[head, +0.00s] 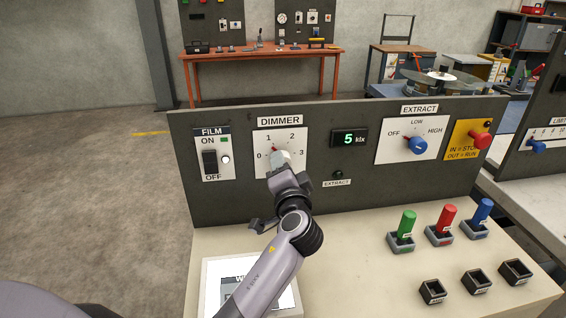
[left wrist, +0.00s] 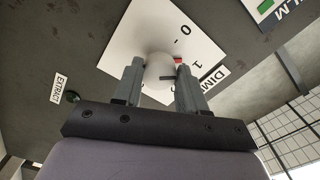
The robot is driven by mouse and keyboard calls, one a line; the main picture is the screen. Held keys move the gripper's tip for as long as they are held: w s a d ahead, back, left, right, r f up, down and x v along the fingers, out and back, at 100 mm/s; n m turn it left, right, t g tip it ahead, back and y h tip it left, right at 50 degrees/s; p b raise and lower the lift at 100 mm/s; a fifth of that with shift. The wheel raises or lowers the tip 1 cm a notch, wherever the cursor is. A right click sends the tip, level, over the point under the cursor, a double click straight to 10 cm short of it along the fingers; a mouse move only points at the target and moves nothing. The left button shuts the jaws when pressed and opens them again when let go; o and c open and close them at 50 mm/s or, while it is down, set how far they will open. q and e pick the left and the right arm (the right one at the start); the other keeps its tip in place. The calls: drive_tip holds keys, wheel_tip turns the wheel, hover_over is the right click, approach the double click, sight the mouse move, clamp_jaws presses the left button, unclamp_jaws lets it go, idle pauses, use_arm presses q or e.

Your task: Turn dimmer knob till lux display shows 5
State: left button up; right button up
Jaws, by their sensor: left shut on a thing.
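The white dimmer knob (head: 283,158) sits on a white plate marked 0 to 3 under the DIMMER label, on the dark panel. Its red pointer shows near the 1 mark. My left gripper (head: 281,168) is shut on the knob and hides part of the plate. In the left wrist view the knob (left wrist: 159,71) is between the two fingers (left wrist: 160,82), with the red pointer beside the right finger. The lux display (head: 349,139) to the right of the dimmer reads 5 klx in green. My right gripper is not in view.
A FILM switch (head: 209,162) is left of the dimmer. A blue EXTRACT knob (head: 418,146) and a red button (head: 482,141) are to the right. Coloured handles, including a red one (head: 444,219), and empty black sockets (head: 477,281) stand on the bench's right side.

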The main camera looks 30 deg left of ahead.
use_arm(q)
drive_tip(key=shift+r+m+p, duration=0.15)
drive_tip(key=shift+m+p, duration=0.3)
drive_tip(key=shift+m, duration=0.65)
drive_tip(key=o, duration=1.1)
drive_tip(key=shift+c, duration=0.2)
